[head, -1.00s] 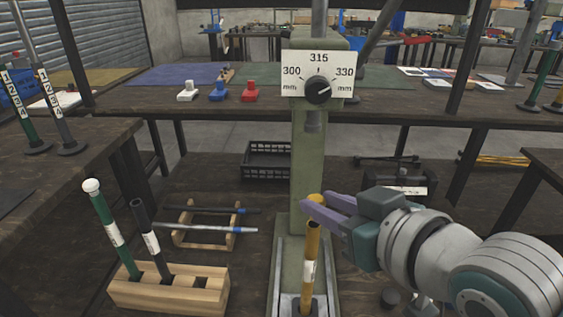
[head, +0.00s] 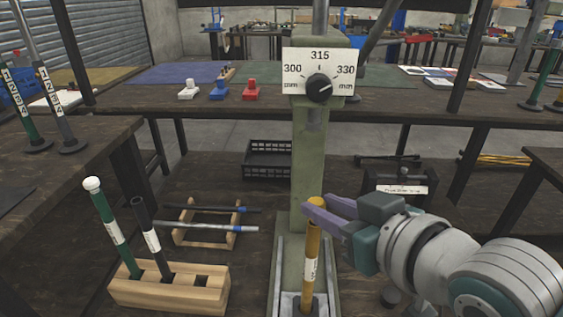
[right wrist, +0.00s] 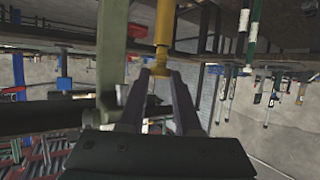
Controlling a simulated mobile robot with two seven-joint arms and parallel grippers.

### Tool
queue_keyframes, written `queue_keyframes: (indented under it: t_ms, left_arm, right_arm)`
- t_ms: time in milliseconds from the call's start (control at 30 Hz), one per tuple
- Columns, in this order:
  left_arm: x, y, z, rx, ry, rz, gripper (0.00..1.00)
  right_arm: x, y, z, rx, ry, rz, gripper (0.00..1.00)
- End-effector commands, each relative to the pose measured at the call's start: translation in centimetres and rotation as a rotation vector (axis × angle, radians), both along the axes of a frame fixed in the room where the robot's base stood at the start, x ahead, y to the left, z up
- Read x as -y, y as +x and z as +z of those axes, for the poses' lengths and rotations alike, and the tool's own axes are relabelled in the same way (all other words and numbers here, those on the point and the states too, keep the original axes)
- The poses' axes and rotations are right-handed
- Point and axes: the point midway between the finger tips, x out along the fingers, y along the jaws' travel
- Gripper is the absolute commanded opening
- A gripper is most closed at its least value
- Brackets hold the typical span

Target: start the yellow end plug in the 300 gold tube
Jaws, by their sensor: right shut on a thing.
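The gold tube (head: 312,262) with a white label stands upright in the base of the green press. The yellow end plug (head: 314,200) is at the top of the tube, in line with it. My right gripper (head: 308,207) comes in from the right and is shut on the plug. In the right wrist view the fingertips (right wrist: 159,74) close on the plug below the gold tube (right wrist: 164,25) in the picture. Plug and tube look in contact there; how deep the plug sits, I cannot tell. My left gripper is not in view.
The press column (head: 305,180) stands right behind the tube, with a dial plate (head: 318,60) marked 300, 315 and 330. A wooden block (head: 190,290) at left holds a green tube and a dark tube. A wooden rack (head: 190,238) holds thin rods behind it.

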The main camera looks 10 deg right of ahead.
Motion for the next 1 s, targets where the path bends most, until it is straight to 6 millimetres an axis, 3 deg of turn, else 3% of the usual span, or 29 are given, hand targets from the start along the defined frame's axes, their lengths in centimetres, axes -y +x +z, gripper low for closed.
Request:
queue_keyframes:
  t_ms: [867,900,1000]
  left_arm:
    - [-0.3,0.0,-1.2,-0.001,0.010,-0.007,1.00]
    - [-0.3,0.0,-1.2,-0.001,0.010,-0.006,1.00]
    - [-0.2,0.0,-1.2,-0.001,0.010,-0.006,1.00]
  right_arm:
    - [0.0,-0.1,-1.7,-0.004,-0.001,0.000,0.00]
    - [0.0,-0.1,-1.7,-0.004,-0.001,0.000,0.35]
    - [0.0,-0.1,-1.7,-0.004,-0.001,0.000,0.46]
